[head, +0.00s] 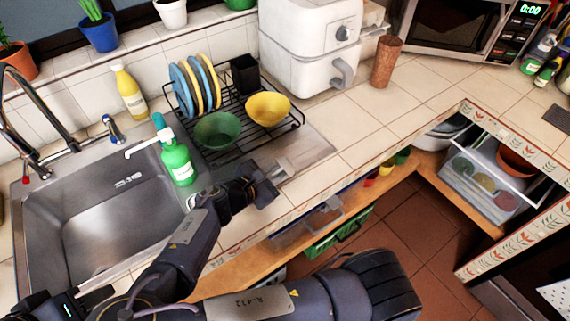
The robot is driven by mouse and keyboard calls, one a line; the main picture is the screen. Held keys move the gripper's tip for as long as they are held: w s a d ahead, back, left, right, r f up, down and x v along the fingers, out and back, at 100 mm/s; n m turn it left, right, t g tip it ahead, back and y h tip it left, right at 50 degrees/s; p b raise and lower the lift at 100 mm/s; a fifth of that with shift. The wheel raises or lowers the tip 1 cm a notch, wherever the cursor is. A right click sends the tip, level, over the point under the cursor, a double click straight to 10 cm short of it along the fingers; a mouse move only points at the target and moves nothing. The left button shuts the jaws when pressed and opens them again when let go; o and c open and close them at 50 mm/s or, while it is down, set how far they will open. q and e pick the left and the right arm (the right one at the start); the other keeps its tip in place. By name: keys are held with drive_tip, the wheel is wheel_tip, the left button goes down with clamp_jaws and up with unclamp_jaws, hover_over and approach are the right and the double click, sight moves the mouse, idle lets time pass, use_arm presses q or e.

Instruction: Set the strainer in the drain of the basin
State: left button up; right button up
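The steel basin (62,232) is at the left of the head view. Its visible floor is bare near the back, and my arm covers the front right part. I cannot make out the drain. I cannot identify a strainer either. My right gripper (268,187) is over the counter's front edge, right of the basin and in front of the dish rack. Small pale grey shapes show just beyond it on the metal drainboard (314,150); whether they are fingers or an object is unclear. My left gripper (52,305) seems to be at the lower left edge, mostly cut off.
A green soap bottle (177,162) stands at the basin's right rim, and the faucet (42,105) rises behind. The black dish rack (290,120) holds plates, a green bowl (217,130) and a yellow bowl (268,107).

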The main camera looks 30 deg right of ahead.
clamp_jaws()
drive_tip(key=shift+r, duration=0.1)
